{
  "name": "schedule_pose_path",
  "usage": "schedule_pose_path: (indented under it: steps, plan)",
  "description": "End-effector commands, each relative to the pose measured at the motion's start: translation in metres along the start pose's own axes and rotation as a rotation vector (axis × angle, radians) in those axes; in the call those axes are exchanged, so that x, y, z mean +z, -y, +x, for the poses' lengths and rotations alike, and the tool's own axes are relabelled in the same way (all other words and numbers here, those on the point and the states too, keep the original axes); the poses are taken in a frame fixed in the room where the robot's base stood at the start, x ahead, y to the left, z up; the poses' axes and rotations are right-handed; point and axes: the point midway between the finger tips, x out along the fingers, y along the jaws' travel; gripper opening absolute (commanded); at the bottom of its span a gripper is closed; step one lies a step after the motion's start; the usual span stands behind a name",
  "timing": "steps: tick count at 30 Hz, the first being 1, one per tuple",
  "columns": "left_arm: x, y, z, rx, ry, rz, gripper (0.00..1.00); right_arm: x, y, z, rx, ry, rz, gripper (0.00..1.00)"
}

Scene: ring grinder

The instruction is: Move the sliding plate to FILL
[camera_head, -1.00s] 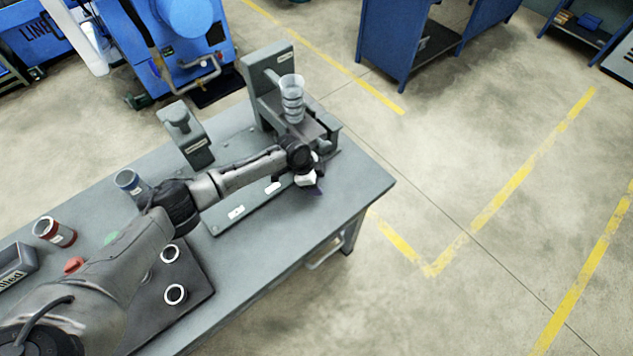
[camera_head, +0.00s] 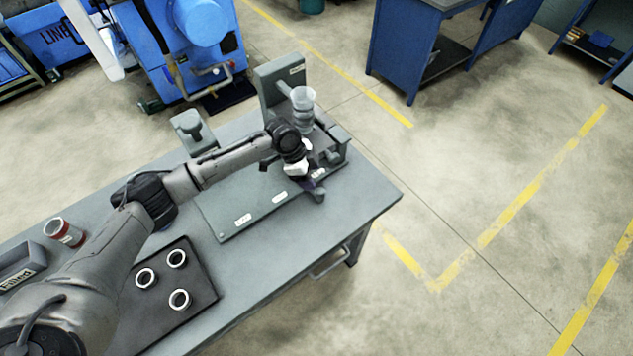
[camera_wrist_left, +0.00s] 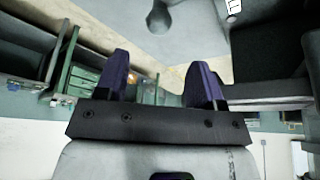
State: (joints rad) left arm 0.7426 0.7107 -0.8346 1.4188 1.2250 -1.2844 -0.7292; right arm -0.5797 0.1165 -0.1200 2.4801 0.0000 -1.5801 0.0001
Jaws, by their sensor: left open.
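The grey base strip (camera_head: 262,210) of the sliding fixture lies on the bench with several small white labels, too small to read. At its right end a grey block (camera_head: 336,156), which looks like the sliding plate, sits below the clear funnel (camera_head: 303,104); my wrist hides part of it. My left gripper (camera_head: 316,192) points down at the front edge of this right end. I cannot tell whether it touches the plate. In the left wrist view its two purple fingers (camera_wrist_left: 160,78) stand apart with nothing between them. My right gripper is not in view.
A grey stand (camera_head: 281,90) rises behind the funnel. A second grey device (camera_head: 192,130) stands left of it. A dark tray (camera_head: 205,303) with white rings, a red container (camera_head: 63,232) and a tray marked Filled (camera_head: 22,268) are at the left. The bench's right front corner is clear.

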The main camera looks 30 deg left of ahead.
Motion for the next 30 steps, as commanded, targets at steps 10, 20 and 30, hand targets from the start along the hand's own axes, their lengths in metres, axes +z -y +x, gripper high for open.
schedule_pose_path:
  steps: [10, 20, 30]
  plan:
    - [0.0, 0.0, -0.029, 0.0, 0.0, -0.001, 0.62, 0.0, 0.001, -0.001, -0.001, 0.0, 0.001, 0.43]
    - [0.0, 0.0, -0.031, 0.0, 0.0, -0.001, 0.62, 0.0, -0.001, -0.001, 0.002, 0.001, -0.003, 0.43]
    - [0.0, 0.0, -0.031, 0.0, 0.0, -0.016, 0.62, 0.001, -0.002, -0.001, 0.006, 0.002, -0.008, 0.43]
